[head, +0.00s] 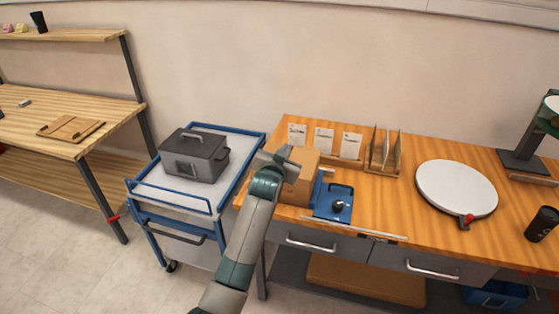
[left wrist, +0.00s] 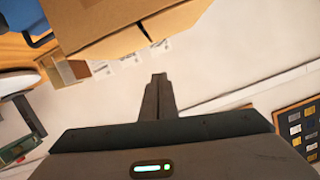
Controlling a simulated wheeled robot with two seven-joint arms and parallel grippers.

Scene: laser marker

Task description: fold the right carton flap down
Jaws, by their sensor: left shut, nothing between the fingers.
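The brown carton (head: 303,170) stands on the wooden workbench beside a blue fixture, partly hidden behind my left gripper (head: 277,157). In the head view the gripper is at the carton's left side and top. The carton (left wrist: 120,25) also shows in the left wrist view, at the top, with a dark gap along a flap edge. My left gripper (left wrist: 158,85) is shut and empty there, its fingertips just below the carton in the picture; I cannot tell if they touch it. Which flap is the right one is not clear. My right gripper is not in view.
The blue fixture (head: 333,200) with a dark knob is right of the carton. Cards (head: 324,140) and an upright rack (head: 385,150) stand behind. A white turntable (head: 456,188) is farther right. A blue cart (head: 150,200) with a grey case (head: 195,157) stands left.

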